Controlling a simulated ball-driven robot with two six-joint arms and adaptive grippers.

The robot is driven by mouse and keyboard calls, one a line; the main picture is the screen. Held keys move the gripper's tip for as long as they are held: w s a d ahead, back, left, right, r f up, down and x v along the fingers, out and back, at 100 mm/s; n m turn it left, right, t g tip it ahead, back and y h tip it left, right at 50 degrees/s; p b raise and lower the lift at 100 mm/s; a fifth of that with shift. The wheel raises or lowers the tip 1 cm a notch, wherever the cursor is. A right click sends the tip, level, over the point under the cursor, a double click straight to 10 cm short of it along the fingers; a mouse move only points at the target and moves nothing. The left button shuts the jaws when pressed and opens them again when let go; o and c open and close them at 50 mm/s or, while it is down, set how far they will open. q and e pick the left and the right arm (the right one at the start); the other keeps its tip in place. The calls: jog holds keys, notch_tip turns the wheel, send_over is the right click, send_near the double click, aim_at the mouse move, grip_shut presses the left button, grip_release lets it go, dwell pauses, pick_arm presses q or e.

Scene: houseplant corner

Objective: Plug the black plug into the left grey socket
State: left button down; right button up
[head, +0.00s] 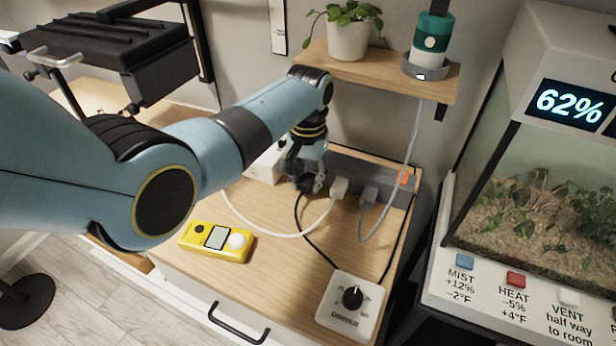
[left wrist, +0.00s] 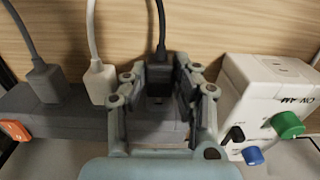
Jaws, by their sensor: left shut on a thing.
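The black plug (left wrist: 159,82) is between the fingers of my left gripper (left wrist: 163,75), with its black cord (left wrist: 161,30) running toward the wood. In the head view my left gripper (head: 309,184) is at the left end of the grey power strip (head: 345,172). The strip also shows in the left wrist view (left wrist: 50,119), under the plug. My right gripper is not in view.
A white plug (head: 339,187) and a grey plug (head: 369,195) sit in the strip beside my gripper. A white box with knobs (left wrist: 262,100) stands close on the other side. A yellow meter (head: 217,241) and white dial box (head: 350,304) lie nearer. A shelf (head: 385,72) overhangs.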

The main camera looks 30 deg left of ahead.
pick_arm(q)
jog(key=shift+w+b, duration=0.55)
jog(key=shift+w, duration=0.15)
dwell(0.5)
jog(key=c, duration=1)
grip_release()
jog(key=shift+o, duration=0.2)
notch_tip(320, 180, up, 12)
